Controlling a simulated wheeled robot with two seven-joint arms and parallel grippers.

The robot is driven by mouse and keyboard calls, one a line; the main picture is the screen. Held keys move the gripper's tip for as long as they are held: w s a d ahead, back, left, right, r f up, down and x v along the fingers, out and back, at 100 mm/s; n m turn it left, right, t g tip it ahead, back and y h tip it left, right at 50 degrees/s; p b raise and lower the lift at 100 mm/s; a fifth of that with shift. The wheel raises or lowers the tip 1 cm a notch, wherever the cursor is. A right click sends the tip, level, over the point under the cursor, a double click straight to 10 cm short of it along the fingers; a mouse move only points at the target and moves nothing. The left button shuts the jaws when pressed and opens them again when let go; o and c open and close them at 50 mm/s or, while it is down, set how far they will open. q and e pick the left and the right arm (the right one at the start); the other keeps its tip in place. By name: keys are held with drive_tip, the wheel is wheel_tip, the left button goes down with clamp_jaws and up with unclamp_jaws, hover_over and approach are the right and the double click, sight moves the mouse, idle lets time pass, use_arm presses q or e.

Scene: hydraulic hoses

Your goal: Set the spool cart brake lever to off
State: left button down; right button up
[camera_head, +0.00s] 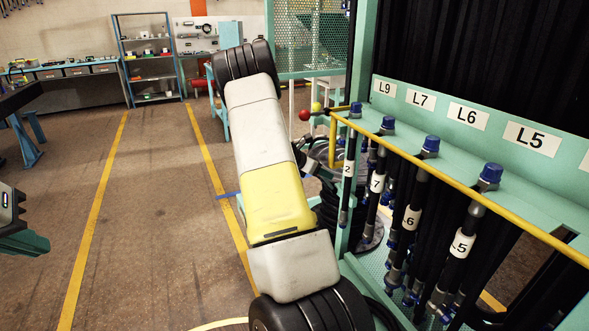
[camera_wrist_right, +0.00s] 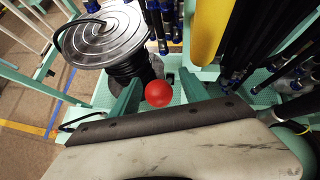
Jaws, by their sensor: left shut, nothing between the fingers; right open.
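A red ball knob (camera_head: 304,115) shows in the head view beside the hose rack, with a yellow ball (camera_head: 316,106) close by. In the right wrist view a red ball (camera_wrist_right: 158,94) appears between the teal fingers of my right gripper (camera_wrist_right: 160,92). The gripper is open, and I cannot tell how far the ball is from it. The lever's setting is not readable. A ribbed metal spool (camera_wrist_right: 104,35) is beyond the fingers. In the head view my right gripper is not clearly visible behind my arm. My left gripper (camera_head: 24,240) is shut and empty at the left edge.
A teal hose rack (camera_head: 450,130) with several hanging hoses and a yellow rail (camera_head: 470,192) stands on the right. Shelving (camera_head: 150,60) and a workbench (camera_head: 75,88) are at the back. Open floor (camera_head: 150,210) with yellow lines is on the left.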

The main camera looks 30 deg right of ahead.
drive_tip(key=v, duration=0.5)
drive_tip(key=shift+s+a+r, duration=0.1)
drive_tip(key=shift+a+r, duration=0.15)
drive_tip(key=shift+a, duration=0.1)
drive_tip(key=shift+a, duration=0.1)
drive_tip(key=c, duration=0.3)
drive_tip(key=shift+m+g+h, duration=0.4)
drive_tip(key=shift+g+h, duration=0.2)
drive_tip(key=shift+h, duration=0.1)
drive_tip(key=a, duration=0.2)
drive_tip(key=w+a+f, duration=0.1)
drive_tip(key=a, duration=0.2)
drive_tip(key=shift+w+a+f, duration=0.3)
drive_tip(key=shift+f, duration=0.1)
clamp_jaws()
drive_tip(key=a+m+g+h, duration=0.1)
drive_tip(key=a+m+h, duration=0.1)
drive_tip(key=a, duration=0.7)
drive_tip(key=d+f, duration=0.1)
drive_tip(key=d, duration=1.2)
drive_tip(key=shift+s+f, duration=0.15)
drive_tip(key=shift+s, duration=0.1)
